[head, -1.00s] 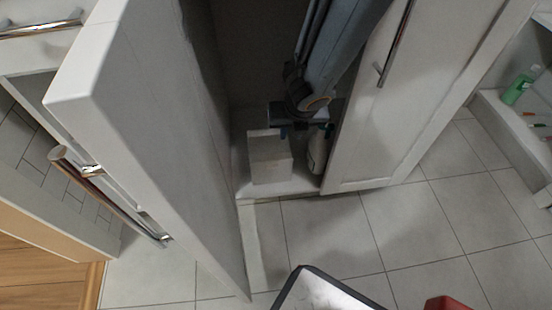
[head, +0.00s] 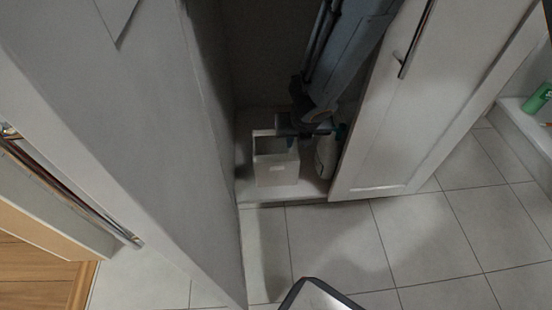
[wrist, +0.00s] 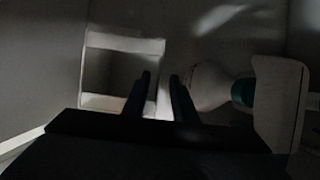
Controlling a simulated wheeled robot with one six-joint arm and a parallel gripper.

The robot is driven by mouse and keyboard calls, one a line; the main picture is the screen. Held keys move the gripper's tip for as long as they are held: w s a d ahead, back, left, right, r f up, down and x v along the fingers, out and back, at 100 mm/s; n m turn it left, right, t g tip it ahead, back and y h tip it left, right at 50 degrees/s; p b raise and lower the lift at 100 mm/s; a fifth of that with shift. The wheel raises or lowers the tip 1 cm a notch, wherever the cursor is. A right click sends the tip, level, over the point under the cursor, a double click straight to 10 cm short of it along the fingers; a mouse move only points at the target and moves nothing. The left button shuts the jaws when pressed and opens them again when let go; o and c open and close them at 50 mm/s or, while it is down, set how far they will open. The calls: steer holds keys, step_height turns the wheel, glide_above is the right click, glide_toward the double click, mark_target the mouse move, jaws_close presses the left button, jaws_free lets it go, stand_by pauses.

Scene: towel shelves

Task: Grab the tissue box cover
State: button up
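The tissue box cover (head: 277,172) is a pale open box on the floor of the open cabinet, its dark hollow inside showing. In the wrist view the cover (wrist: 123,43) is left of centre, a pale frame around a dark opening. My gripper (head: 294,142) reaches down into the cabinet at the cover's upper right. In the wrist view my gripper (wrist: 162,80) is open, its two dark fingers apart. The cover's right wall appears between them; I cannot tell whether they touch it.
A white spray bottle (wrist: 280,100) with a green collar lies or stands right of the cover; it also shows in the head view (head: 325,158). Open cabinet doors flank my arm, the left (head: 150,130) and the right (head: 395,110). The tiled floor (head: 440,240) in front is clear.

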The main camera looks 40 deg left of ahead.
jaws_close()
stand_by(1.4)
